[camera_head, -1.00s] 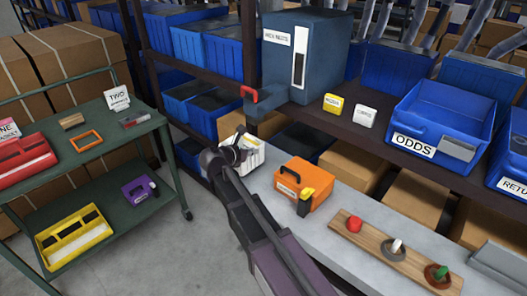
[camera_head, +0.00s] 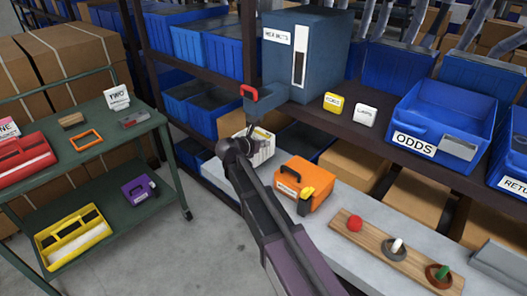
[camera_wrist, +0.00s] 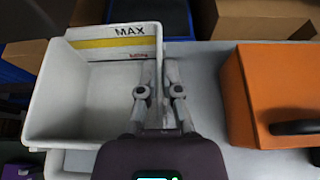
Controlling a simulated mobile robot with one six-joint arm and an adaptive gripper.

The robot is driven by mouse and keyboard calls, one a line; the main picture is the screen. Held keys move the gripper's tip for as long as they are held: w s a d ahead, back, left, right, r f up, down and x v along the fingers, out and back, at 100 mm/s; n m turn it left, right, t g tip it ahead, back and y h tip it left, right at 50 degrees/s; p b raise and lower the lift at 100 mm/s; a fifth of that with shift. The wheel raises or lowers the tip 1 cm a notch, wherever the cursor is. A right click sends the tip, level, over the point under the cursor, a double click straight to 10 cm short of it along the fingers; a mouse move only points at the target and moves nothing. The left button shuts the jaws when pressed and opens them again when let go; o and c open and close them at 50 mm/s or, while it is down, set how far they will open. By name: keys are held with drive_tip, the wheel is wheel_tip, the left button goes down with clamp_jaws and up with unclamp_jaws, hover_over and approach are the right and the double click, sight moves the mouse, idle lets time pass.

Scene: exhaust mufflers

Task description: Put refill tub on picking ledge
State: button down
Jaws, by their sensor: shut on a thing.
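The refill tub (camera_head: 264,147) is a white open box at the left end of the pale grey ledge (camera_head: 338,208). In the wrist view the tub (camera_wrist: 108,98) appears empty, with a yellow stripe and the word MAX on its inner far wall. My gripper (camera_wrist: 160,66) is shut on the tub's right wall, one finger on each side. In the head view my gripper (camera_head: 246,137) partly hides the tub. I cannot tell whether the tub touches the surface below it.
An orange case (camera_head: 303,186) stands just right of the tub. A blue-grey dispenser (camera_head: 307,55) with a red-handled chute (camera_head: 262,98) is above and behind it. A wooden board (camera_head: 386,248) with pegs lies farther right. A green cart (camera_head: 104,145) stands left across an open floor gap.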

sight(264, 160)
drive_tip(key=shift+f+b, duration=1.3)
drive_tip(key=shift+f, duration=0.2)
drive_tip(key=shift+f, duration=0.15)
drive_tip(key=c, duration=0.8)
unclamp_jaws()
drive_tip(key=shift+r, duration=0.2)
drive_tip(key=shift+s+a+r, duration=0.1)
drive_tip(key=shift+s+r, duration=0.05)
drive_tip(key=shift+s, duration=0.05)
drive_tip(key=p+v, duration=0.4)
drive_tip(key=v, duration=0.7)
drive_tip(key=shift+s+p, duration=0.2)
drive_tip(key=shift+p, duration=0.15)
drive_tip(key=shift+a, duration=0.1)
